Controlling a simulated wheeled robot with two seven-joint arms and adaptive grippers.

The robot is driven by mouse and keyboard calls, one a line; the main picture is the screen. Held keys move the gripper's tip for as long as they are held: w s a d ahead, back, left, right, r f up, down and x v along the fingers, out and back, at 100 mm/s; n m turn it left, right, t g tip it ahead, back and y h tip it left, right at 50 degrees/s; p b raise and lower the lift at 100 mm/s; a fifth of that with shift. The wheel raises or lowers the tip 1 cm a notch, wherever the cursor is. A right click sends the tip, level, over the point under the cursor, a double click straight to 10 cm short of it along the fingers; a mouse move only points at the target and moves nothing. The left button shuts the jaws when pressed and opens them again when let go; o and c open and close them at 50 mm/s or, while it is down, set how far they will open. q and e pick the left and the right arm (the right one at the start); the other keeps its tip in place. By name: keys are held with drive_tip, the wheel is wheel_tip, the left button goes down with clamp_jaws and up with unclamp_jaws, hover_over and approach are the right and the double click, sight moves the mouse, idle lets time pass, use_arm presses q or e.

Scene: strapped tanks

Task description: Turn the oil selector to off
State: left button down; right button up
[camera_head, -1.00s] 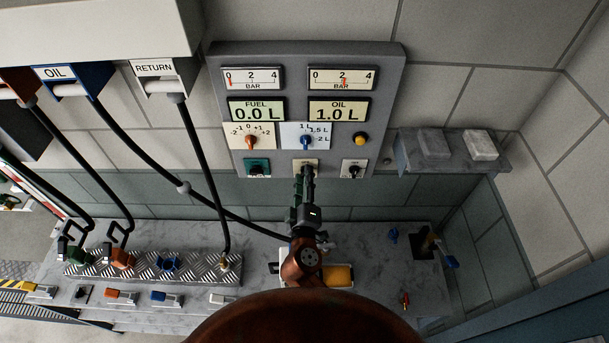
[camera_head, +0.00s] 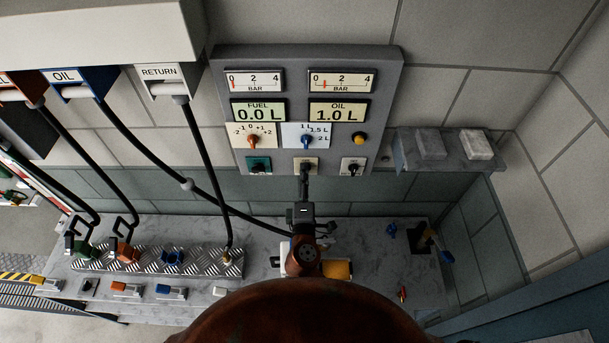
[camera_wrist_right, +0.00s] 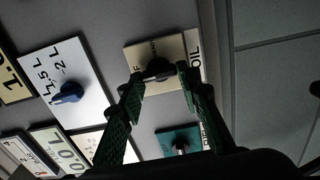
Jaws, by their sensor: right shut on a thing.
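The oil selector is a black knob on a beige plate (camera_head: 315,163) in the middle of the panel's bottom row. In the right wrist view its plate (camera_wrist_right: 137,56) shows the label OIL and partly hidden lettering. My right gripper (camera_head: 304,176) reaches up to it from below. In the right wrist view its green fingers (camera_wrist_right: 160,72) stand on either side of the dark knob and are shut on it. The fingers hide part of the knob, so I cannot tell where it points. The oil display (camera_head: 338,112) reads 1.0 L. My left gripper is not in view.
The green-plated knob (camera_head: 258,165) and the white-plated knob (camera_head: 353,167) flank the selector closely. A blue dial (camera_head: 306,141) sits just above it. Hoses hang at the left over the counter (camera_head: 380,270). A shelf with two blocks (camera_head: 445,147) juts out at right.

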idle(0.3)
drive_tip(key=o, duration=1.2)
drive_tip(key=shift+c, duration=0.2)
drive_tip(key=s, duration=1.2)
